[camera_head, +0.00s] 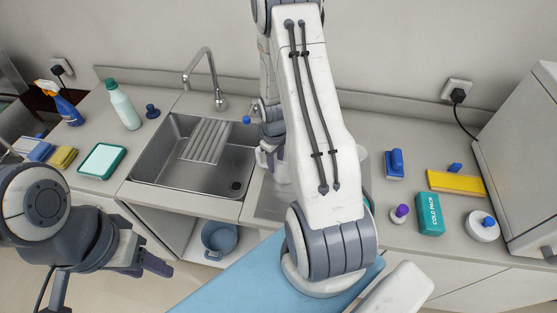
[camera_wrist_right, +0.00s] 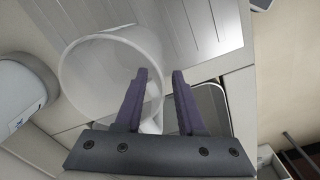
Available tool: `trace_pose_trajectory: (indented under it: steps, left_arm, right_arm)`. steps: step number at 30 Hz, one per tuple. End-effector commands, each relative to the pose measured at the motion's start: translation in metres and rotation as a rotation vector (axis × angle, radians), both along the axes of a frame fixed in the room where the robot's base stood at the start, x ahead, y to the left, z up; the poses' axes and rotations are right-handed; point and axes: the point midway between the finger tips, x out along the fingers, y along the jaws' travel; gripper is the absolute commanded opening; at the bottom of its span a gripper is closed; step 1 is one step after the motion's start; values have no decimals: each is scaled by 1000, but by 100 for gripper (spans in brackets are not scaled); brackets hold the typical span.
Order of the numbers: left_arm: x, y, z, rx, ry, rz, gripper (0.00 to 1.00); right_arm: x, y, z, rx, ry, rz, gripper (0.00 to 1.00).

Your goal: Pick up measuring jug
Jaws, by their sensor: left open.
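A translucent pale cylinder, seemingly the measuring jug (camera_wrist_right: 98,82), shows in the right wrist view with its round rim facing me. My right gripper (camera_wrist_right: 161,73) has its two dark purple fingers apart. The cylinder's right edge passes between them in the picture; I cannot tell whether they touch it. My left gripper (camera_head: 112,286) is open and empty at the lower left, in front of the counter.
A steel sink (camera_head: 165,165) with a tap (camera_head: 214,80) is set in the counter. Left of it are a green-capped bottle (camera_head: 124,106) and a green-rimmed tray (camera_head: 102,160). Right are a cold pack (camera_head: 430,213) and a yellow item (camera_head: 457,182).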

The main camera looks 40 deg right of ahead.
Motion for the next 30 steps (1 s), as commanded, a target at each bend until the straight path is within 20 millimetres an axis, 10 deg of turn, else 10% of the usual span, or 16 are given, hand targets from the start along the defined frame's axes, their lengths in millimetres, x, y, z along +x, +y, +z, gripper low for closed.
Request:
trace_pose_trajectory:
  steps: [15,19,30]
  left_arm:
    - [0,0,10,0,0,0,50]
    - [0,0,10,0,0,0,50]
    - [0,0,10,0,0,0,50]
  right_arm:
    - [0,-1,-31,0,-1,-1,38]
    - [0,-1,-31,0,0,-1,0]
    - [0,-1,-30,0,0,-1,0]
